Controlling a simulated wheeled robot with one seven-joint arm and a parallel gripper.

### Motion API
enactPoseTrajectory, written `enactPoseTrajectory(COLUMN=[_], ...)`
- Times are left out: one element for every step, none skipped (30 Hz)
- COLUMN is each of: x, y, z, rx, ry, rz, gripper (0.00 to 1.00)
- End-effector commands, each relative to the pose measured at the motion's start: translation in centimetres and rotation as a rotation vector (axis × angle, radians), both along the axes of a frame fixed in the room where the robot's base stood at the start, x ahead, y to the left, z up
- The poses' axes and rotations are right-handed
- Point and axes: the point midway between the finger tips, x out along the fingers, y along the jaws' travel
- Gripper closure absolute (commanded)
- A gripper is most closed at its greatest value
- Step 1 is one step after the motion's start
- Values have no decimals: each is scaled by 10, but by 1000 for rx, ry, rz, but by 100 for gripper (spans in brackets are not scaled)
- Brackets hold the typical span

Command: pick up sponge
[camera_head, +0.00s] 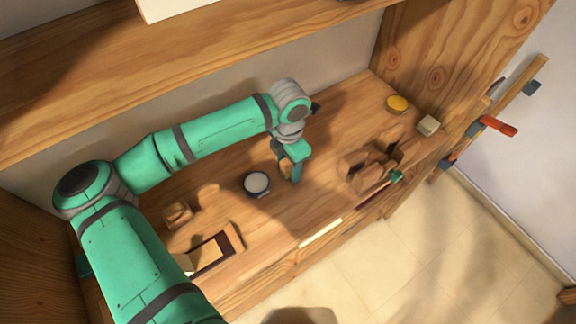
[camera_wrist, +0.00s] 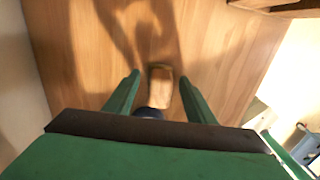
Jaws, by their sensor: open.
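My gripper (camera_head: 294,164) is open and points down over the wooden worktop, right of a small round cup with a white top (camera_head: 257,184). A small yellow-brown object (camera_head: 284,168), perhaps the sponge, sits beside the fingers and is partly hidden by them. In the wrist view, a brown block with a dark edge (camera_wrist: 160,74) shows between the two open green fingers (camera_wrist: 159,80). A pale and dark blue item (camera_wrist: 152,112) shows below it, mostly hidden by my gripper. I cannot tell whether the fingers touch the block.
A yellow round item (camera_head: 397,104) and a pale block (camera_head: 428,125) lie at the back right. Brown wooden pieces (camera_head: 365,165) stand right of my gripper. A wooden block (camera_head: 178,214) and a dark-edged tray (camera_head: 232,237) are at left. A shelf (camera_head: 200,55) hangs above.

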Motion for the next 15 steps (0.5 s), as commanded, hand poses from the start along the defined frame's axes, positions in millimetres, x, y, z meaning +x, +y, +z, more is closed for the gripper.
enactPoseTrajectory(x=[0,0,0,0,0,0,0,0,0,0,0,0,0,0,0], y=[0,0,0,0,0,0,0,0,0,0,0,0,0,0,0], z=[-1,-2,-2,-2,-1,-1,-2,-1,-1,-1,-1,-1,-1,-1,-1], rx=[-1,0,0,0,0,0,0,0,0,0,0,0,0,0,0], ry=[1,0,0,0,0,0,0,0,0,0,0,0,0,0,0], rz=[0,0,0,0,0,0,1,1,1,1,1,1,1,1,1], gripper=[50,50,50,50,50,50,52,60,69,76,83,93,94,94,94])
